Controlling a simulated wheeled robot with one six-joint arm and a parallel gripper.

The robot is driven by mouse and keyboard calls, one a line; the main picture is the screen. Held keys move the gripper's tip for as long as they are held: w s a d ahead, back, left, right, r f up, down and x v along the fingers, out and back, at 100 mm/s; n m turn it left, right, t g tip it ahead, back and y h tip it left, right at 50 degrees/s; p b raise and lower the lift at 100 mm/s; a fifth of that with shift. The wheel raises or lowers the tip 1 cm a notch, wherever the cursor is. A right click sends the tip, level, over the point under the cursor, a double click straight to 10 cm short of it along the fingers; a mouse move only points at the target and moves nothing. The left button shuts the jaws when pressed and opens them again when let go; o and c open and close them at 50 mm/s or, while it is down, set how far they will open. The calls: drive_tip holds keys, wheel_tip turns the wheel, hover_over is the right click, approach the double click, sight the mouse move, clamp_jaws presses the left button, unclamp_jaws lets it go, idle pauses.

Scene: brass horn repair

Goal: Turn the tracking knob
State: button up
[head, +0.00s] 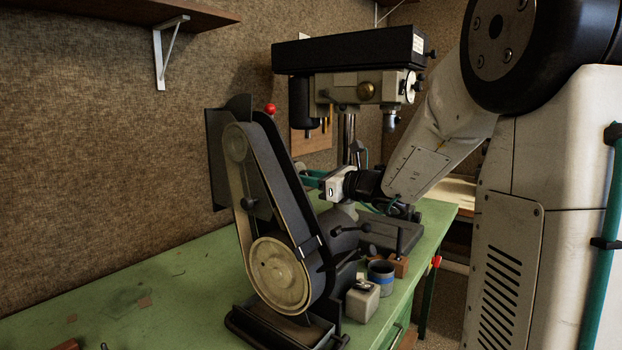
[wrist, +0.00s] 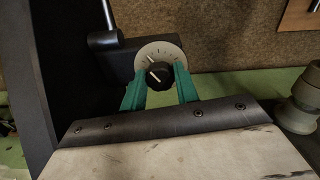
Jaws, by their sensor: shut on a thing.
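The tracking knob (wrist: 163,80) is black with a white pointer line, in front of a pale round dial (wrist: 160,50) with tick marks. The pointer slants to the upper left. In the wrist view the green fingers of my gripper (wrist: 160,74) lie on either side of the knob and are shut on it. In the head view my gripper (head: 311,181) reaches in behind the belt grinder (head: 280,272) from the right. The knob is hidden there by the grinder.
The grinder stands on a green bench (head: 160,300). A drill press (head: 350,50) stands behind my arm. A blue-banded cup (head: 380,278) and a small grey block (head: 362,302) sit right of the grinder. The bench's left side is mostly clear. A lever (wrist: 104,30) rises near the dial.

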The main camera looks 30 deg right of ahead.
drive_tip(key=shift+n, duration=2.8)
drive_tip(key=o, duration=1)
drive_tip(key=shift+s, duration=0.1)
drive_tip(key=shift+c, duration=0.2)
drive_tip(key=v, duration=0.7)
drive_tip(key=shift+s+d, duration=0.15)
drive_tip(key=shift+s, duration=0.2)
